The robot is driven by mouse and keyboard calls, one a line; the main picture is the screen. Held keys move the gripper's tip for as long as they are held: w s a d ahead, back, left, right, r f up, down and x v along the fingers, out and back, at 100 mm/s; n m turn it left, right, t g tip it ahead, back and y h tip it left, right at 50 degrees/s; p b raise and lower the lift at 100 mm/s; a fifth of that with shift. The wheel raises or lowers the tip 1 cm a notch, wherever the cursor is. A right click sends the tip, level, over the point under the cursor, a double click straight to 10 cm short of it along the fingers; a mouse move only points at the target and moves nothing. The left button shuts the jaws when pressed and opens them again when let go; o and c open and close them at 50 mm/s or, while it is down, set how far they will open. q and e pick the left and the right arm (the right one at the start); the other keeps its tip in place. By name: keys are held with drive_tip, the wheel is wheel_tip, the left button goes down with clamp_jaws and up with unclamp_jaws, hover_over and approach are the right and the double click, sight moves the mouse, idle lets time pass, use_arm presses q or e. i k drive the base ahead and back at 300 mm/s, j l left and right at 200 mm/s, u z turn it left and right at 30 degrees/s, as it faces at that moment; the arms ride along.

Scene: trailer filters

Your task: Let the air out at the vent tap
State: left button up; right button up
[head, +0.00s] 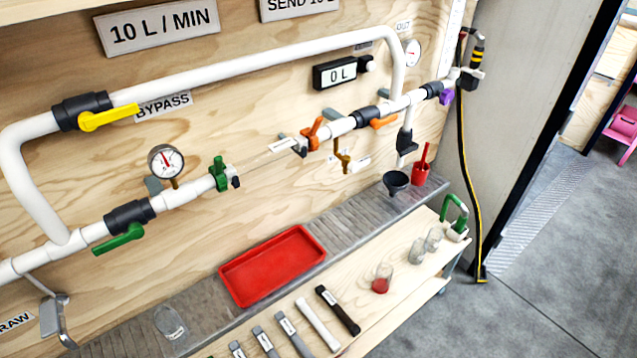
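Neither of my grippers is in view. No tap carries a label that I can read as vent. A small amber tap (342,152) hangs under the white pipe, right of the orange clamp (312,134), with a small unreadable label behind it. A black outlet (405,141) points down from the pipe further right, above a black funnel (396,182). A left gauge (166,161) stands over the lower pipe, and a smaller gauge (412,52) sits at upper right. A display (335,74) reads 0 L.
The yellow handle (108,117) is on the bypass pipe, with green (118,240), orange (383,122) and purple (447,96) handles on the lower line. A red tray (272,264) lies on the grey ledge. Right floor is open.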

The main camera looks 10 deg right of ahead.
sight(353, 166)
drive_tip(key=i+l, duration=0.15)
drive_tip(key=l, duration=0.2)
drive_tip(key=i+l+z, duration=0.1)
drive_tip(key=l, duration=0.25)
drive_tip(key=i+l, duration=0.2)
drive_tip(key=l, duration=0.15)
drive_tip(key=i+j+u, duration=0.1)
drive_tip(key=i+u, duration=0.15)
